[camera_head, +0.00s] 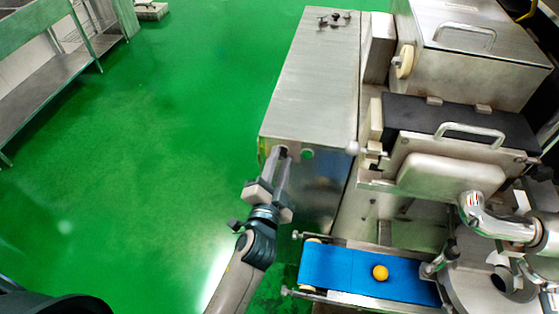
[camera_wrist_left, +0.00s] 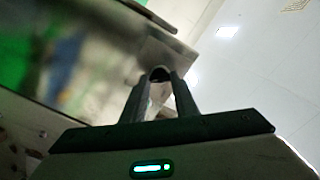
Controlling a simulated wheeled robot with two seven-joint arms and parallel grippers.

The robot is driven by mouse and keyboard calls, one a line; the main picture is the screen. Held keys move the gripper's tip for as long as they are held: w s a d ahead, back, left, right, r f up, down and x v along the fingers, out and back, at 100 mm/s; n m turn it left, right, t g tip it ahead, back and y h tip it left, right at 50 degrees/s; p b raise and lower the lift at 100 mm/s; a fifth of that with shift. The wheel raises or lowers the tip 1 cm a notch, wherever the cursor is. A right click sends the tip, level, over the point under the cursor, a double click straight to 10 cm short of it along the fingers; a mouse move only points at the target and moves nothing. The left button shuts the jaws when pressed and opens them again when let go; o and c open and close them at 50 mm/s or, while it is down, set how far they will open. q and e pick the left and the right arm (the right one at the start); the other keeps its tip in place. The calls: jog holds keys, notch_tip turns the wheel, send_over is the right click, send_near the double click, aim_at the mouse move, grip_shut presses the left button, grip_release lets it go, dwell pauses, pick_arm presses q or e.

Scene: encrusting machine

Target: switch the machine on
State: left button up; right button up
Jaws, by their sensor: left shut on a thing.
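The encrusting machine (camera_head: 320,62) is a steel cabinet with a conveyor and hoppers to its right. On the cabinet's front face, near the top edge, a round green button (camera_head: 307,154) shows. My left gripper (camera_head: 281,155) reaches up to this face, just left of the green button. Its fingers are shut on a small dark knob, mostly hidden by the fingers in the head view. In the left wrist view the dark knob (camera_wrist_left: 160,74) sits between the two fingertips (camera_wrist_left: 161,80). Which way the knob is turned cannot be told. My right gripper is not in view.
A blue conveyor belt (camera_head: 340,270) with an orange ball (camera_head: 380,272) on it lies right of my left arm. Steel hoppers with handles (camera_head: 470,130) stand at the right. A steel table (camera_head: 45,75) stands far left. Green floor (camera_head: 150,150) between is clear.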

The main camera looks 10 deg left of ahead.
pick_arm(q)
jog(key=shift+r, duration=0.1)
jog(key=o, duration=1.1)
jog(key=shift+w, duration=0.1)
jog(key=shift+c, duration=0.2)
jog(key=shift+s+f, duration=0.2)
jog(key=shift+s, duration=0.35)
jog(key=s+b, duration=0.7)
jog(key=s, duration=0.9)
jog(key=shift+s, duration=0.2)
jog(key=shift+r, duration=0.1)
